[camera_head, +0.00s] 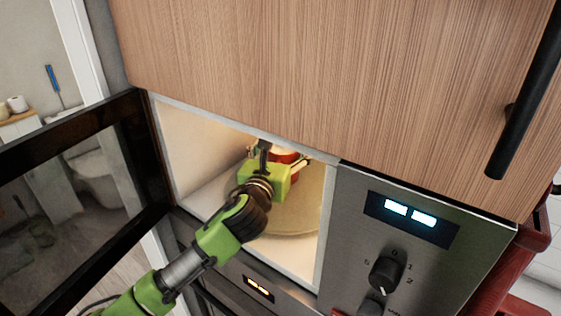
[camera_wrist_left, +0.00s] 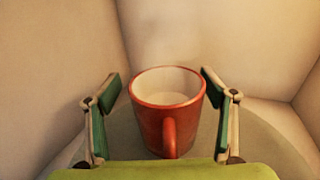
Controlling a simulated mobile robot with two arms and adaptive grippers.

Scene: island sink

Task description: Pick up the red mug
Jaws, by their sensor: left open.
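The red mug (camera_wrist_left: 148,120) stands upright on the round plate inside the microwave, its white inside showing and its handle turned toward the wrist camera. In the head view only a bit of the red mug (camera_head: 286,156) shows behind my gripper. My left gripper (camera_wrist_left: 160,92) is open, with one finger on each side of the mug and a visible gap on both sides. In the head view my left gripper (camera_head: 278,152) reaches into the microwave. My right gripper is in neither view.
The microwave door (camera_head: 150,165) stands open at the left. A wooden cabinet front (camera_head: 330,80) with a black handle is above the opening. The control panel (camera_head: 410,250) is right of it. The microwave walls are close around the gripper. The round plate (camera_head: 300,215) has bare room in front.

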